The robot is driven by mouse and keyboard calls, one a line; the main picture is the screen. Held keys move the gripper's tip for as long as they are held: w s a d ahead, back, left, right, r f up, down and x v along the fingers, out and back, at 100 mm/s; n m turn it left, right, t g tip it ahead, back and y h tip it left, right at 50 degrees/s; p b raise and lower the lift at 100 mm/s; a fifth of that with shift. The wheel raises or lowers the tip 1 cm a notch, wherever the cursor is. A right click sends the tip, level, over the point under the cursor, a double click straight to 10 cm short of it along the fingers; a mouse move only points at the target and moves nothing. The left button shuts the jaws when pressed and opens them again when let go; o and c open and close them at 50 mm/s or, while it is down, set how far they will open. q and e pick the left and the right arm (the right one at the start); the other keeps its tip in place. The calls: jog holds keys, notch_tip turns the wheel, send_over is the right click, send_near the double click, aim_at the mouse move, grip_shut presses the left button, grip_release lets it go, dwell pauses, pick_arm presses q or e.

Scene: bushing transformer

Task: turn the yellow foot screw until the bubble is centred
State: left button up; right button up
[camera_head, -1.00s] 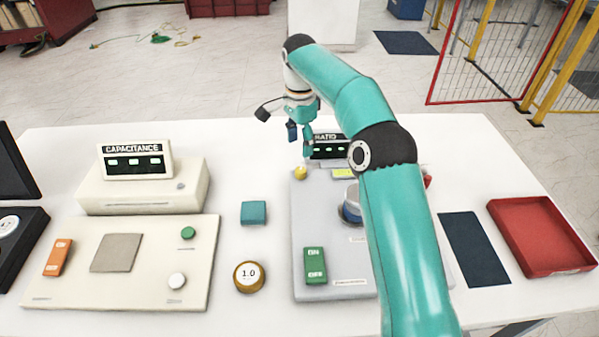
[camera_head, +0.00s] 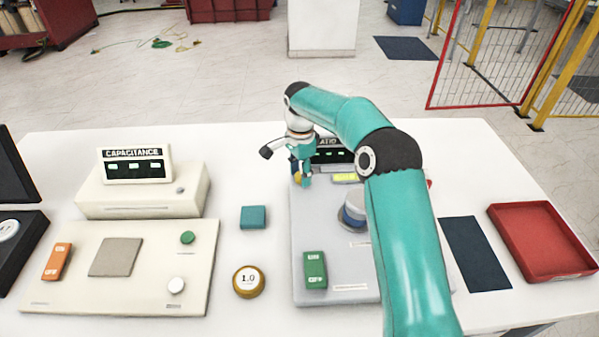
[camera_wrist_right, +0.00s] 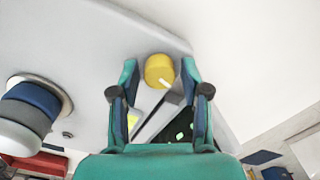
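The yellow foot screw (camera_wrist_right: 159,71) is a round knob at the edge of the grey plate (camera_wrist_right: 70,45). A white mark shows on its top. My right gripper (camera_wrist_right: 160,78) is open, with one finger on each side of the screw; I cannot tell whether they touch it. In the head view the right gripper (camera_head: 301,178) is lowered at the plate's back left corner and hides most of the screw. A small yellow-green strip (camera_head: 344,178), possibly the level vial, lies right of it; no bubble can be made out. My left gripper is not in view.
The RATIO display (camera_head: 335,156) stands just behind, partly hidden by my arm. A blue-and-grey dial (camera_head: 353,214) and a green switch (camera_head: 315,270) are on the same plate. A teal block (camera_head: 253,217) and a brass 1.0 weight (camera_head: 249,281) stand left of it.

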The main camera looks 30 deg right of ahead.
grip_shut()
jog(key=shift+n, duration=0.4)
jog(key=n+p, duration=0.1)
jog(key=n, duration=0.1)
jog(key=shift+r+n, duration=0.1)
jog(key=shift+n, duration=0.3)
jog(key=n, duration=0.3)
jog(key=shift+n+p, duration=0.3)
jog(key=shift+p, duration=0.1)
jog(key=n+p, duration=0.1)
jog(key=n, duration=1.1)
jog(key=shift+p, duration=0.4)
jog(key=shift+n, duration=0.4)
